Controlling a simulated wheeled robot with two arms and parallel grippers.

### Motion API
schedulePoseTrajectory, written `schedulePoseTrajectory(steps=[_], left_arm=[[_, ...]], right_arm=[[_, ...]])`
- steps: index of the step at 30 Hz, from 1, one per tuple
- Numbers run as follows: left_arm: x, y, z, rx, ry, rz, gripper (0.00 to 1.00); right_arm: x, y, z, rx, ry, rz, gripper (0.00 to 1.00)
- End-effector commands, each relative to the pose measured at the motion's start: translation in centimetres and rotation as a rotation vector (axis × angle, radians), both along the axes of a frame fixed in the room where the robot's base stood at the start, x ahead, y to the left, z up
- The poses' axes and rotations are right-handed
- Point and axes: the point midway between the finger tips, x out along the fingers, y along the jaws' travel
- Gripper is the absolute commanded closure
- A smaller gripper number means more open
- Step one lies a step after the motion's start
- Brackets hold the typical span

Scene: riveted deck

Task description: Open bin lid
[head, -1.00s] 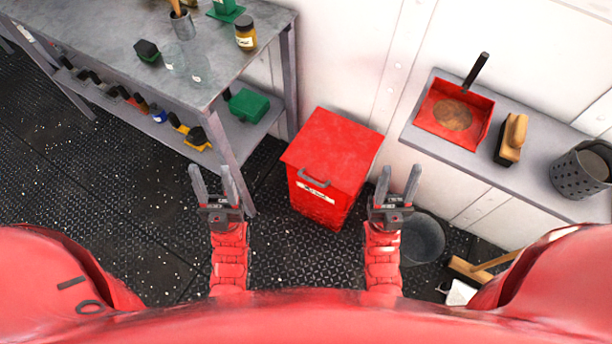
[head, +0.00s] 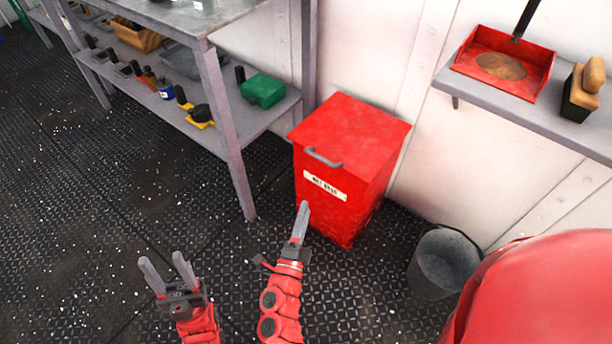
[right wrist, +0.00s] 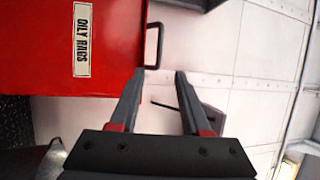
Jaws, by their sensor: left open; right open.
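The red bin (head: 335,205) stands on the deck against the white wall, its flat red lid (head: 350,132) shut. A grey handle (head: 323,158) sits at the lid's front edge, above a white label. In the right wrist view the label reads "OILY RAGS" on the bin (right wrist: 110,50), and the handle (right wrist: 154,45) sticks out beyond the fingertips. My right gripper (head: 303,215) is open and empty, in front of the bin and below the handle; it also shows in the right wrist view (right wrist: 166,75). My left gripper (head: 163,262) is open and empty, low and further left.
A grey workbench (head: 225,130) with a lower shelf of tools and a green box (head: 263,90) stands left of the bin. A dark bucket (head: 443,262) is right of it. A wall shelf (head: 560,120) holds a red dustpan (head: 503,65) and a brush (head: 582,90).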

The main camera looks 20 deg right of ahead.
Motion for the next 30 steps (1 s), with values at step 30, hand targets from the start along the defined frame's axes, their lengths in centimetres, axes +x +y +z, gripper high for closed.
schedulePoseTrajectory(steps=[30], left_arm=[[0.0,0.0,-2.7,0.000,0.000,0.000,0.50]], right_arm=[[14.7,-8.2,3.1,0.001,0.001,-0.001,0.53]])
